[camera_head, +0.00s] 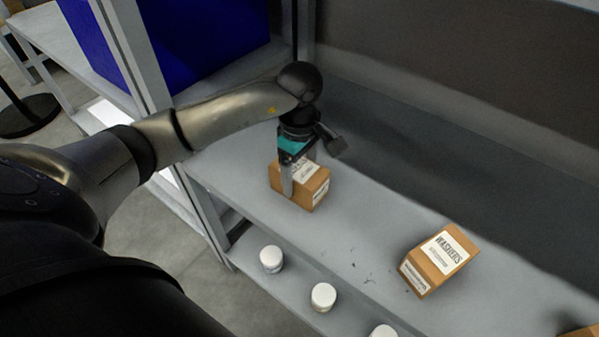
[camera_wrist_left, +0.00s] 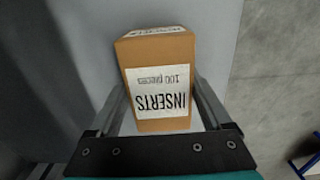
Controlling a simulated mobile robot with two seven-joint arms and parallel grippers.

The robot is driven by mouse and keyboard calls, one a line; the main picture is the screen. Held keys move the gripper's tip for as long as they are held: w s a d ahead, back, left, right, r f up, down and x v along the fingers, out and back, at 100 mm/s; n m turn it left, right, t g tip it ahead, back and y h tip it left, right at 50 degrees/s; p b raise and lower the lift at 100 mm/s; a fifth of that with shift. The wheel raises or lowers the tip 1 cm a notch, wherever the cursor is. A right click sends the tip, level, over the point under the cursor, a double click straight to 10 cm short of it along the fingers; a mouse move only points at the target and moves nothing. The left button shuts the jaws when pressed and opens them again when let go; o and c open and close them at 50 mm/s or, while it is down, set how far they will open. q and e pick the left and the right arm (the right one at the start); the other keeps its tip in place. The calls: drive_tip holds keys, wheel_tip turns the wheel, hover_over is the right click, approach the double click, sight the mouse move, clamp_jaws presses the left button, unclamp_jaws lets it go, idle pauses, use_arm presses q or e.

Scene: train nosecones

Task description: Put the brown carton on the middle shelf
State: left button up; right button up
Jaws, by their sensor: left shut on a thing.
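A brown carton (camera_head: 314,192) with a white label is at the left end of a grey shelf (camera_head: 365,225). In the left wrist view the carton (camera_wrist_left: 160,62) fills the space between the fingers, and its label reads "INSERTS 100 pieces". My left gripper (camera_head: 299,188) is above the carton, pointing down, and is shut on it with a finger on each side. The carton is at or just above the shelf surface; I cannot tell if it touches. My right gripper is not in view.
A second brown carton labelled "WASHERS" (camera_head: 440,258) stands further right on the same shelf. Several white jars (camera_head: 323,296) stand on a lower level along the front. A large blue box (camera_head: 205,40) is at the upper left, beyond a grey upright post. Bare shelf lies between the two cartons.

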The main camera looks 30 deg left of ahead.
sight(299, 169)
use_arm(q)
drive_tip(key=o, duration=1.5)
drive_tip(key=shift+c, duration=0.2)
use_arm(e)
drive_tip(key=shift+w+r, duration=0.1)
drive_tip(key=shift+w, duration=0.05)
use_arm(q)
wheel_tip(299, 169, up, 11)
drive_tip(key=p, duration=0.3)
drive_tip(key=shift+r+p, duration=0.35)
drive_tip(key=shift+r, duration=0.3)
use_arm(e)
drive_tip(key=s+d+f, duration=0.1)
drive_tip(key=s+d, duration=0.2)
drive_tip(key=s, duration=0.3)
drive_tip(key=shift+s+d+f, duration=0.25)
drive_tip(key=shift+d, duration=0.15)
use_arm(q)
drive_tip(key=shift+s, duration=0.1)
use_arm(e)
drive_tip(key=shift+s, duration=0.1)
